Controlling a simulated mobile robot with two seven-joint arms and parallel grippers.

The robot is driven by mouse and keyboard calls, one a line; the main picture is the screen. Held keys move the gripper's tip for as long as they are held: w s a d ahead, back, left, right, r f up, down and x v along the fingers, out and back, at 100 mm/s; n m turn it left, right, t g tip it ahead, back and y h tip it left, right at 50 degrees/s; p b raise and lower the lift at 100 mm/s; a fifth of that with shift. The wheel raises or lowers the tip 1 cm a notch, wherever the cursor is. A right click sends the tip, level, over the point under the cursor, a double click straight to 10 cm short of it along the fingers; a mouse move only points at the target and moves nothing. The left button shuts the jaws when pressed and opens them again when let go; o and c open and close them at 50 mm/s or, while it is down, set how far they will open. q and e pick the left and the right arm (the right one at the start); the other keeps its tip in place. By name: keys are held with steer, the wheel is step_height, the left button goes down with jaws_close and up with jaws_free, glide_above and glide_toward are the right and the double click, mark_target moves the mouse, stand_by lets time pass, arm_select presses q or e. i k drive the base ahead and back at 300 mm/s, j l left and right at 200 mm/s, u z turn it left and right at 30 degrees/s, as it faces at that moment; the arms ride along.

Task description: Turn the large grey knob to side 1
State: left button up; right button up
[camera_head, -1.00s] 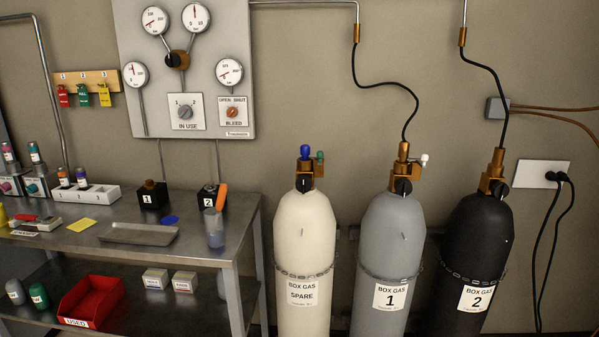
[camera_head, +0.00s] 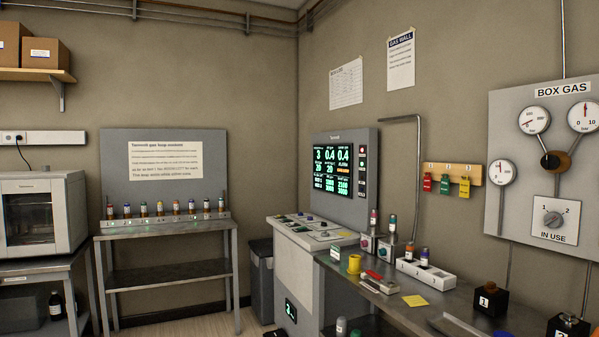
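The large grey knob (camera_head: 553,219) sits on a white plate marked IN USE (camera_head: 555,236), on the BOX GAS panel (camera_head: 508,112) at the right edge of the head view. The marks 1 and 2 are at the upper left and upper right of the knob. The knob is small in the picture and I cannot tell for sure which mark it points to. Neither of my grippers is in view, and nothing touches the knob.
A metal bench (camera_head: 432,313) with small bottles, a yellow note (camera_head: 415,300) and black blocks stands below the panel. A console with a lit screen (camera_head: 333,168) is left of it. Another table (camera_head: 167,228) with several vials stands further left. Some floor is clear in front of it.

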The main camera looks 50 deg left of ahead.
mark_target(552, 220)
steer(key=u, duration=1.5)
steer(key=i+j+z, duration=0.45)
steer(key=i+j, duration=2.45)
steer(key=z, duration=0.7)
